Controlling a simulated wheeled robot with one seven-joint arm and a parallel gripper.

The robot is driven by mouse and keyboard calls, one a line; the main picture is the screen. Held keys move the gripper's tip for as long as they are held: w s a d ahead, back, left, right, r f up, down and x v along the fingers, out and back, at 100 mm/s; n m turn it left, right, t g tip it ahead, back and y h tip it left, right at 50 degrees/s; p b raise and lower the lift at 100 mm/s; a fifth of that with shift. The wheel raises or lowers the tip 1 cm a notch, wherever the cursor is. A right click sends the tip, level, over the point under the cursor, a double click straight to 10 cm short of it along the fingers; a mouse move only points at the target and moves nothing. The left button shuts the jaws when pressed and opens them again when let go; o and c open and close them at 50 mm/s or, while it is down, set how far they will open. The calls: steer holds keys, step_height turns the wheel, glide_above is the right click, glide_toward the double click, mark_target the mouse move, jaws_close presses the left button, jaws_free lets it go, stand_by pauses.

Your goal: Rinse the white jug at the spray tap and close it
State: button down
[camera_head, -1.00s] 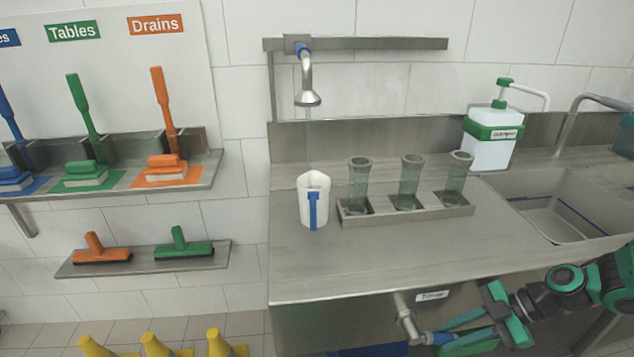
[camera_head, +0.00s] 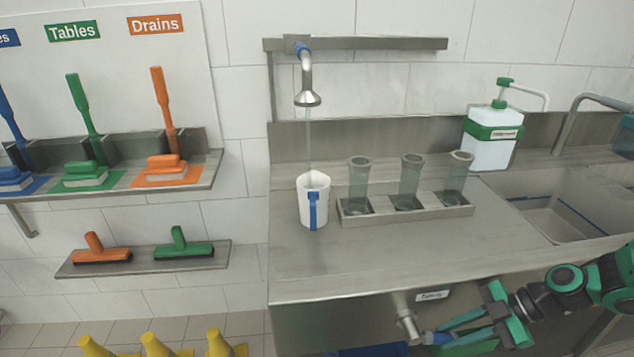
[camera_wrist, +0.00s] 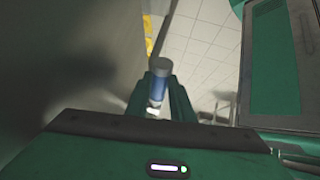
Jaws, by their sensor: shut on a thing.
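The white jug (camera_head: 313,203) with a blue handle stands upright on the steel counter, left of the glass holder. The spray tap (camera_head: 308,98) hangs above it, and a thin pale stream of water (camera_head: 309,145) runs from its head down into the jug. A steel valve pipe (camera_head: 404,312) sticks out of the counter front, with a blue lever (camera_head: 428,338) at its end. My gripper (camera_head: 438,338) is shut on that lever. In the wrist view the blue lever (camera_wrist: 159,88) sits between the green fingers. The water level inside the jug cannot be made out.
A steel holder (camera_head: 405,212) with 3 tall glasses stands right of the jug. A soap dispenser (camera_head: 492,145) and a sink (camera_head: 560,205) are further right. Brushes hang on the left wall, and yellow cones (camera_head: 155,346) stand below.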

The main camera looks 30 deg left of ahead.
steer(key=shift+w+a+r, duration=0.15)
steer(key=shift+w+r, duration=0.05)
steer(key=shift+w, duration=0.05)
steer(key=shift+s+a+r+t+h, duration=0.1)
steer(key=shift+a+r+t+h, duration=0.05)
steer(key=shift+r+t+h, duration=0.8)
steer(key=shift+r+h, duration=0.45)
steer(key=shift+r+n+t+h, duration=0.3)
steer(key=shift+r+t+h, duration=0.15)
steer(key=shift+r+h, duration=0.15)
steer(key=shift+a+r, duration=0.1)
steer(key=shift+r, duration=0.15)
steer(key=c, duration=1.5)
jaws_free()
steer(key=shift+o, duration=0.2)
steer(key=shift+s, duration=0.1)
